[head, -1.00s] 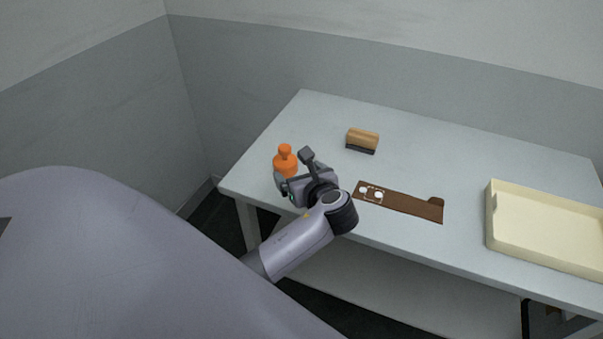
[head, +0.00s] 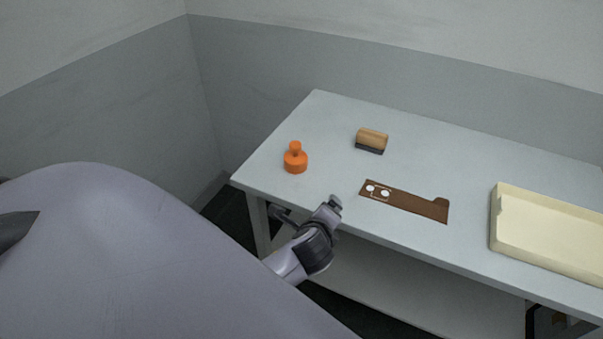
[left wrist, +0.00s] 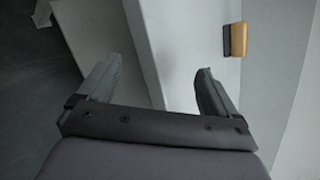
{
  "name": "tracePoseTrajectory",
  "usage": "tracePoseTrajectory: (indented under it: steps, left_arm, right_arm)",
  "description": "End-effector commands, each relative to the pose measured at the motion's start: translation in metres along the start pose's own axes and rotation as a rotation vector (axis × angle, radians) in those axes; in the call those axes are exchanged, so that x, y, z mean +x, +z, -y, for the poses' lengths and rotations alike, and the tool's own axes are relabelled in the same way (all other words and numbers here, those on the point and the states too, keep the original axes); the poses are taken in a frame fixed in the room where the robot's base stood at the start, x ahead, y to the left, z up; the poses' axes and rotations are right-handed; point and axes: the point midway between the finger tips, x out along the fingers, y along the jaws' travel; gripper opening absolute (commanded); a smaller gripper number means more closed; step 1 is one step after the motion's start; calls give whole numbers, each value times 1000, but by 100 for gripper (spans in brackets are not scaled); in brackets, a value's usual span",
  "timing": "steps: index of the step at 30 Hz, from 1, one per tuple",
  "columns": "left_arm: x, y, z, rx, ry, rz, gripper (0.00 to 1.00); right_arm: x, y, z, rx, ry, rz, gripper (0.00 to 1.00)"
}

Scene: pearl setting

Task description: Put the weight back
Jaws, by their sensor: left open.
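The orange weight (head: 295,160), a round body with a knob on top, stands upright on the left part of the table (head: 450,155). My left gripper (head: 307,209) is open and empty at the table's front edge, in front of the weight and apart from it. In the left wrist view its two fingers (left wrist: 150,90) are spread, with the table edge between them; the weight does not show there. My right gripper is not in view.
A brown board (head: 415,204) with white round marks lies near the front edge. A wooden-backed brush (head: 372,139) stands behind it and shows in the left wrist view (left wrist: 235,40). A cream tray (head: 497,233) is at the right.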

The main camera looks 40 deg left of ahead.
Motion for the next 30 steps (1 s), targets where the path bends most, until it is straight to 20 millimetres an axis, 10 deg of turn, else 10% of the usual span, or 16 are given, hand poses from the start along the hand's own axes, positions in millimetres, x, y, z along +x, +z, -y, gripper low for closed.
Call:
tracePoseTrajectory:
  steps: [15, 30]
  left_arm:
    - [-94, -78, -128, -1453, 258, -539, 93]
    - [-108, -78, -141, -1674, 329, -567, 93]
  right_arm:
    - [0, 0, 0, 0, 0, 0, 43]
    - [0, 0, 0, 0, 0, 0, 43]
